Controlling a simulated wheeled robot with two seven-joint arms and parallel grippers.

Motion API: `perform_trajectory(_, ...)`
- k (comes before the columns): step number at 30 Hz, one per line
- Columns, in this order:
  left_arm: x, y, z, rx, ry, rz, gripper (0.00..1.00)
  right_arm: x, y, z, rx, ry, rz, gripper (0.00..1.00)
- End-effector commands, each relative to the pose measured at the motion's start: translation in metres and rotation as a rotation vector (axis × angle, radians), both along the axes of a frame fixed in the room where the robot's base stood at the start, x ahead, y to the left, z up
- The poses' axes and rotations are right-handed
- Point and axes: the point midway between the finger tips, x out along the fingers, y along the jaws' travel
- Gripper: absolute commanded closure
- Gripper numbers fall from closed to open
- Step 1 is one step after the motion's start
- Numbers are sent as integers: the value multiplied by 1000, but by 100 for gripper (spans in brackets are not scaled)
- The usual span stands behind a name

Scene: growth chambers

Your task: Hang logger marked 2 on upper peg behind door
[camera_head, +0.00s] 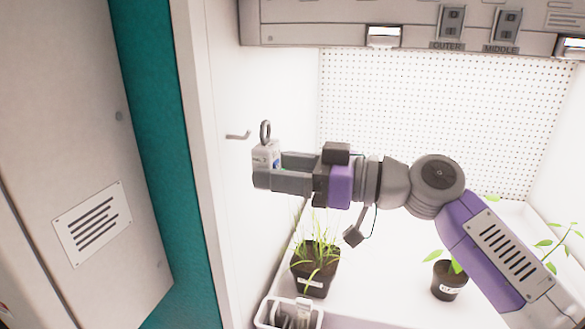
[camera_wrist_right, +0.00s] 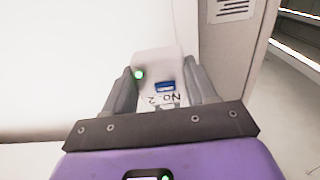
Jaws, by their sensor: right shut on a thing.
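The logger (camera_head: 264,154) is a small pale box with a dark ring (camera_head: 265,131) standing up from its top. In the right wrist view the logger (camera_wrist_right: 158,65) shows a green light, a small blue display and the marking "No. 2" upside down. My right gripper (camera_head: 262,175) is shut on the logger and holds it upright in the air. A metal peg (camera_head: 237,135) sticks out of the white side wall, just left of the ring. The ring looks apart from the peg, but the depth between them is hard to tell. My left gripper is out of view.
The open door (camera_head: 80,130) with a label plate stands at the left. Below my right arm are a grassy potted plant (camera_head: 315,262), a leafy pot (camera_head: 449,281) and a white bin (camera_head: 263,313). A switch panel (camera_head: 400,30) spans the top. A perforated wall (camera_head: 440,105) lies behind.

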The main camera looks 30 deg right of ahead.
Motion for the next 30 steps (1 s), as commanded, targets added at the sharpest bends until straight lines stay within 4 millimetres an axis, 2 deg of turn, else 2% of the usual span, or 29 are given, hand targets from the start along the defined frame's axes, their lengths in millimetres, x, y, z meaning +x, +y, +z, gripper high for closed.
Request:
perform_trajectory(15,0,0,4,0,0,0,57,24,21,-3,0,0,1,75)
perform_trajectory(21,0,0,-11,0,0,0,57,31,27,-13,-1,2,2,75)
perform_trajectory(30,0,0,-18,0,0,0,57,32,28,-14,-1,0,1,75)
